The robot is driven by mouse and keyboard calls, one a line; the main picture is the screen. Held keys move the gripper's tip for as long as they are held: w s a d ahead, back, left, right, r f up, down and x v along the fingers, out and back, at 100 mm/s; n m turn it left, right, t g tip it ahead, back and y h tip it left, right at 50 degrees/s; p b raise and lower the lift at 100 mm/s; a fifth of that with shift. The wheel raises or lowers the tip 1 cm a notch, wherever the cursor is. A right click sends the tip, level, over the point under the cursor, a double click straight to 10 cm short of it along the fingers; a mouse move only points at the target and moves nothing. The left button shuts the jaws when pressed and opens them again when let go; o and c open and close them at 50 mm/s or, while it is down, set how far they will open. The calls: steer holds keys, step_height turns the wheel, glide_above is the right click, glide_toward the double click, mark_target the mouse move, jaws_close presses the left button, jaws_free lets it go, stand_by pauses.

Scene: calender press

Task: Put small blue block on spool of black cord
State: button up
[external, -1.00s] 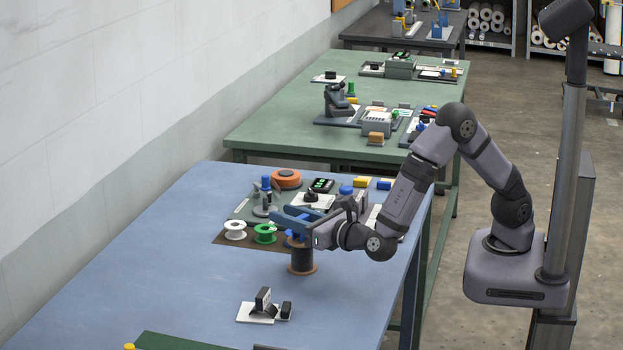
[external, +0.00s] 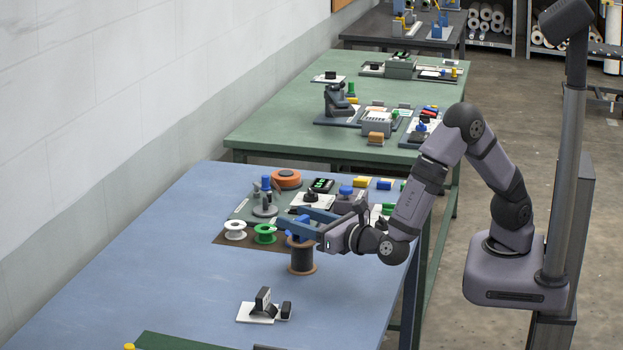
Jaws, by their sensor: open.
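The spool of black cord (external: 302,259) stands upright on the blue table, with tan flanges. My gripper (external: 292,217) is open, its blue fingers pointing left just above the spool and partly covering its top. I cannot tell whether the blue seen at the spool's upper rim is a block or part of a finger. A small blue block (external: 385,184) lies at the far right of the table, beside a yellow block (external: 361,182), away from my gripper.
A white spool (external: 235,230) and a green spool (external: 265,234) stand left of my gripper. An orange reel (external: 286,179) is behind. A black device on a white plate (external: 258,312) lies in front. The table's left side is clear.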

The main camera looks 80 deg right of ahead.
steer(key=b+v, duration=0.1)
steer(key=v, duration=0.7)
steer(key=shift+s, duration=0.4)
steer(key=shift+a, duration=0.15)
